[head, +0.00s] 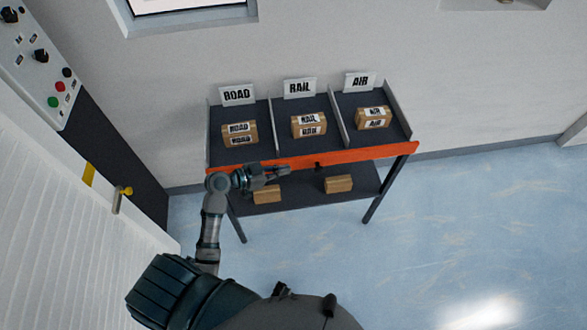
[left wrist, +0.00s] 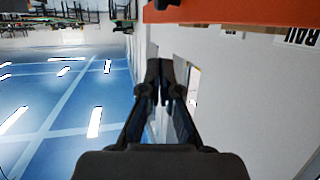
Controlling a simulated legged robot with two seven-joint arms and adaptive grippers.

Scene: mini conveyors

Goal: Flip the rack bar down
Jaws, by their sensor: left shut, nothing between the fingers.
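The rack bar (head: 365,156) is a long orange bar along the front edge of the rack's upper shelf, below the three boxes. In the left wrist view the orange bar (left wrist: 235,11) crosses the upper right corner. My left gripper (head: 287,171) is just in front of the bar, near its middle. Its fingers are shut and empty; they show close together in the left wrist view (left wrist: 165,82), below and apart from the bar there. In the head view I cannot tell whether it touches the bar. My right gripper is not in view.
The upper shelf has three bays with a ROAD box (head: 240,133), a RAIL box (head: 309,125) and an AIR box (head: 373,117). Two plain boxes lie on the lower shelf (head: 300,196). A white door and control panel (head: 45,60) stand left. The floor at right is clear.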

